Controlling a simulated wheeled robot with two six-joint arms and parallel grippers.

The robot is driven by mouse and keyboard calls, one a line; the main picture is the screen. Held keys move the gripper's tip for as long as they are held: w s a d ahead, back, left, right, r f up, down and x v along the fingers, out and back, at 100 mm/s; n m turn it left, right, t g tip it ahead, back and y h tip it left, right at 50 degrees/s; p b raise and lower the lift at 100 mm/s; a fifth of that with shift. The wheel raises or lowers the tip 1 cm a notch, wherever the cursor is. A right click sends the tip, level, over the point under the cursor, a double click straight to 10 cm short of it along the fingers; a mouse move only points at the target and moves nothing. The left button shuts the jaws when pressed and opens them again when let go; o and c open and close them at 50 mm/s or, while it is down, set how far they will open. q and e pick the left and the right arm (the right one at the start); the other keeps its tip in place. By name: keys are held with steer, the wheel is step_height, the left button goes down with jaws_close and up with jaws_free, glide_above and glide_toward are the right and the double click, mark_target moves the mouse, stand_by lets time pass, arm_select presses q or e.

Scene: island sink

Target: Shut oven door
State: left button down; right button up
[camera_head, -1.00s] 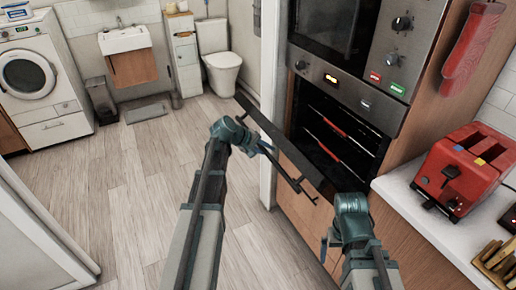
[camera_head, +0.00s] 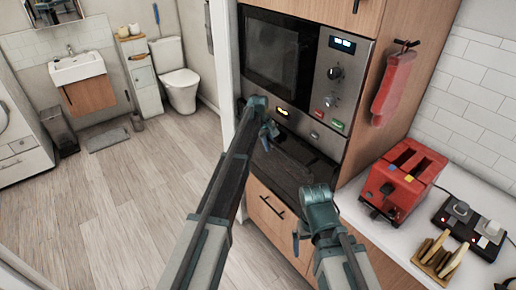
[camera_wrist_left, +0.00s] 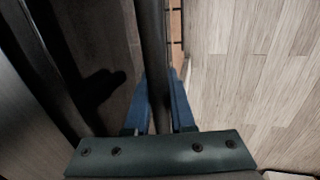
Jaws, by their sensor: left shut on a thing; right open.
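The oven door (camera_head: 290,165) is a dark panel below the control strip, in the head view. It stands up against the oven front, and the racks inside do not show. I cannot tell whether a small gap is left at its top. My left gripper (camera_head: 268,135) is at the door's upper left part. In the left wrist view its blue fingers (camera_wrist_left: 160,105) are shut on the dark bar of the door handle (camera_wrist_left: 155,45), with the dark door face beside it. My right gripper (camera_head: 296,242) is open and empty, in front of the cabinet below the oven.
A drawer with a black handle (camera_head: 272,208) is under the oven. The counter at right holds a red toaster (camera_head: 403,180), a toast rack (camera_head: 438,258) and a black device with knobs (camera_head: 470,225). A red oven mitt (camera_head: 393,85) hangs above. The floor (camera_head: 120,195) at left is clear.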

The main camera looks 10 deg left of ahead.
arm_select(q)
steer(key=shift+w+d+r+g+y, duration=0.2)
steer(key=shift+w+d+g+y, duration=0.1)
steer(key=shift+w+d, duration=0.6)
steer(key=shift+w, duration=0.2)
steer(key=c, duration=0.8)
jaws_free()
steer(key=shift+d+p, duration=0.1)
steer(key=shift+p, duration=0.2)
steer(key=shift+r, duration=0.15)
steer(key=r+p, duration=0.4)
steer(key=s+a+r+p, duration=0.1)
steer(key=r+p, duration=0.4)
steer(key=s+a+r+p, duration=0.1)
steer(key=r+p, duration=0.3)
steer(key=shift+r+p, duration=0.2)
steer(key=shift+p, duration=0.1)
